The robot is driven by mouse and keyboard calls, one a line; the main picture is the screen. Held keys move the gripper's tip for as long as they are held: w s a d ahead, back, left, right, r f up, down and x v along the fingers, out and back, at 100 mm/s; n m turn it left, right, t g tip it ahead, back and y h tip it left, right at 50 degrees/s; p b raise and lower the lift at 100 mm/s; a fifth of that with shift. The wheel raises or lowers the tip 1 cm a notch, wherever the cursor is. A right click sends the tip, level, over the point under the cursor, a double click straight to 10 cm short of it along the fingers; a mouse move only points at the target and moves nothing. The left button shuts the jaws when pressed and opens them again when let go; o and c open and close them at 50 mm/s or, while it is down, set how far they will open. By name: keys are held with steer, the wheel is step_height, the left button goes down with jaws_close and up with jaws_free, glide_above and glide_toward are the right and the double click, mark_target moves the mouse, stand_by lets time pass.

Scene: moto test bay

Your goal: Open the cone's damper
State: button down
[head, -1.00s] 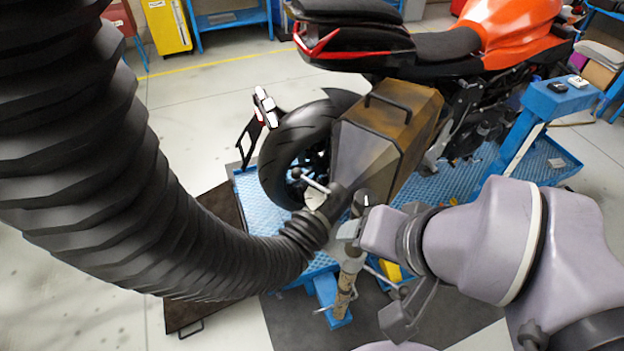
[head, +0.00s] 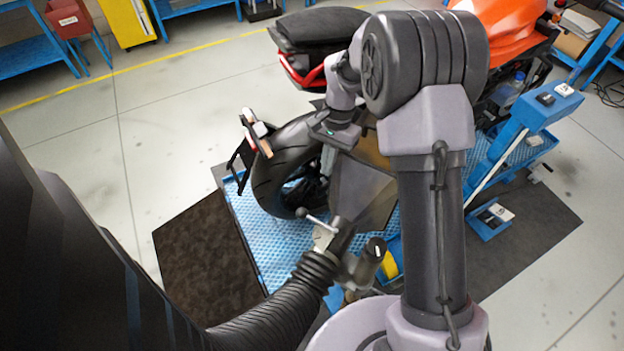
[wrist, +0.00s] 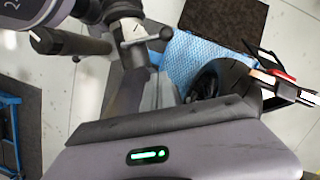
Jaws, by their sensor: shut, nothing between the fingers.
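The cone is a grey and brown metal hood (head: 362,192) behind the motorcycle's rear wheel, partly hidden by my arm. Its narrow end joins a black ribbed hose (head: 285,300). The damper handle (head: 318,222), a thin bar with ball ends, sits at that neck beside a pale disc. The handle also shows in the wrist view (wrist: 150,38), lying crosswise on the neck. My gripper (head: 327,168) is shut and empty, pointing down over the wheel side of the cone, above and apart from the handle.
The motorcycle tail (head: 320,35) and rear tyre (head: 270,175) are close to my gripper. A dark stub grip (head: 370,258) stands out by the cone's neck. The blue lift platform (head: 250,235) lies below. Open floor (head: 130,150) is at left.

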steer(key=shift+s, duration=0.2)
steer(key=s+a+f+b, duration=0.3)
steer(key=s+f, duration=0.1)
steer(key=f, duration=0.7)
steer(key=shift+s+a, duration=0.2)
steer(key=shift+s, duration=0.2)
steer(key=shift+s+a+f, duration=0.1)
